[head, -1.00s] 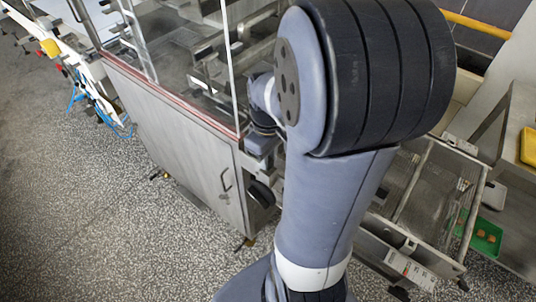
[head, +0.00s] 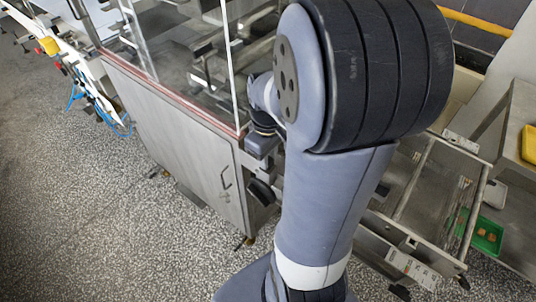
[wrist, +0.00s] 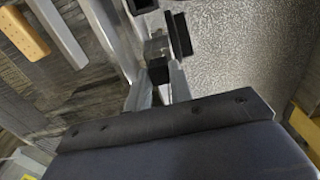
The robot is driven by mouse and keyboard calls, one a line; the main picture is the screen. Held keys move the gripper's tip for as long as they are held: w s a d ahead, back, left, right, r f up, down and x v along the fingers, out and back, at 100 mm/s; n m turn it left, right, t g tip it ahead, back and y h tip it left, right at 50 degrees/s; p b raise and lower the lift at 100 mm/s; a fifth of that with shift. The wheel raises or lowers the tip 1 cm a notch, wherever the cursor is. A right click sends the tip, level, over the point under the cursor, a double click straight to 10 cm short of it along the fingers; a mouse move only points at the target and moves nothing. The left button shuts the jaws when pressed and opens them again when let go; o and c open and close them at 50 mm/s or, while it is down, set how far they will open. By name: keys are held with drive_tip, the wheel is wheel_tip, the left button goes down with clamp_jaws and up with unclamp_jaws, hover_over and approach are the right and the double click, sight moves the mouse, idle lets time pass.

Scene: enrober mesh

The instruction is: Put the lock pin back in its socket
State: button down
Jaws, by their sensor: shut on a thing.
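In the wrist view, my gripper (wrist: 158,84) shows as two pale metal fingers rising from a dark housing. The fingers are shut on a small black block with a short metal part above it, which I take to be the lock pin (wrist: 158,71). A black pad-like part (wrist: 180,34) lies just beyond the fingertips. I cannot make out the socket, or whether the pin touches anything. In the head view, my arm covers the fingers and the pin.
A steel cabinet (head: 185,130) with clear panels stands left of my arm. A black round knob (head: 262,192) is at its corner. A steel frame (head: 425,190) and green tray (head: 486,236) are right. Speckled floor (head: 90,220) is open at lower left.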

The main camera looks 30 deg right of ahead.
drive_tip(key=shift+f, duration=0.1)
drive_tip(key=c, duration=1.2)
unclamp_jaws()
wheel_tip(320, 180, up, 11)
drive_tip(key=shift+f, duration=0.1)
drive_tip(key=shift+f, duration=0.1)
wheel_tip(320, 180, down, 11)
drive_tip(key=shift+r, duration=0.55)
drive_tip(key=shift+f, duration=0.15)
